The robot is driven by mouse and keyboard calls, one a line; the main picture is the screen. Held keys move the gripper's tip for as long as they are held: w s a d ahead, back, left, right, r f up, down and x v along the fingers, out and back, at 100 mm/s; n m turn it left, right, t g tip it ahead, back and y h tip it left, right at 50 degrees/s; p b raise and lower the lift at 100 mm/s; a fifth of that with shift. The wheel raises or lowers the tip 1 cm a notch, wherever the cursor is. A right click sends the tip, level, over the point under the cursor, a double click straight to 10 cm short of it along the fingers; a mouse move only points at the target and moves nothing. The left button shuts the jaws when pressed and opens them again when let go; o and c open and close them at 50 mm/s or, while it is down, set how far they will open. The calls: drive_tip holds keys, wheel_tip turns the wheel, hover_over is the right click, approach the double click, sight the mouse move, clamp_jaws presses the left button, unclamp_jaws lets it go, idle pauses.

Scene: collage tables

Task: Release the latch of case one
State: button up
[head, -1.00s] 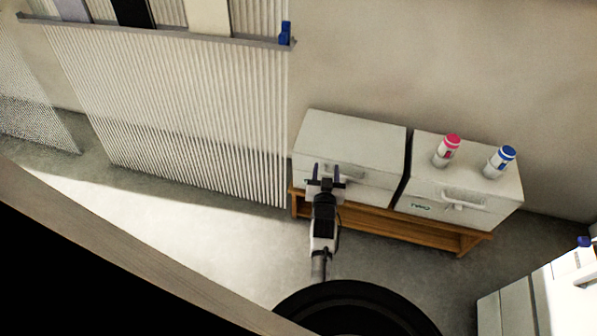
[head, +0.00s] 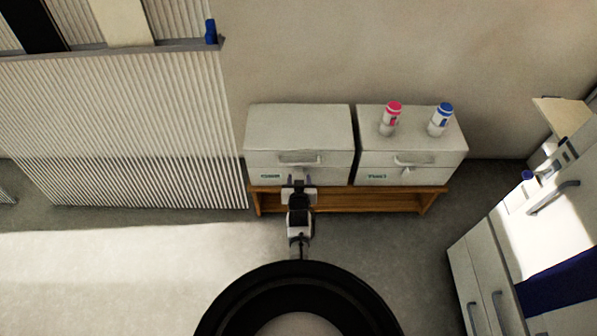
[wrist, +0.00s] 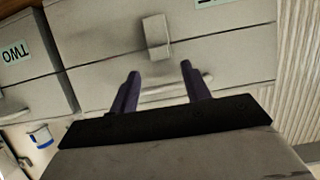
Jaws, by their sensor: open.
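Case one (head: 300,125) is the left of two pale grey boxes on a low wooden bench. Its small front label is too blurred to read. Its front also shows in the wrist view (wrist: 225,45), upside down, with a latch tab (wrist: 155,37) across the lid seam and a handle (wrist: 165,94) partly behind my fingers. My gripper (head: 296,180) is in front of the case's lower front. In the wrist view my gripper (wrist: 160,70) is open and empty, its two dark fingers apart, with the latch just beyond the fingertips. Contact cannot be told.
A second case (head: 410,150), labelled TWO in the wrist view, stands close on the right. A pink-capped bottle (head: 391,118) and a blue-capped bottle (head: 440,119) stand on it. The wooden bench (head: 375,202) is under both. A white cabinet (head: 490,275) is at right; floor is clear at left.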

sight(299, 172)
drive_tip(key=b+x, duration=0.1)
drive_tip(key=x, duration=0.4)
drive_tip(key=shift+w+f, duration=0.1)
drive_tip(key=shift+w, duration=0.2)
drive_tip(key=c, duration=0.8)
drive_tip(key=f+t+b, duration=0.1)
drive_tip(key=b, duration=0.2)
drive_tip(key=shift+s, duration=0.3)
drive_tip(key=shift+s+r+b, duration=0.1)
drive_tip(key=shift+b, duration=0.4)
drive_tip(key=shift+r+t, duration=0.2)
drive_tip(key=shift+t, duration=0.1)
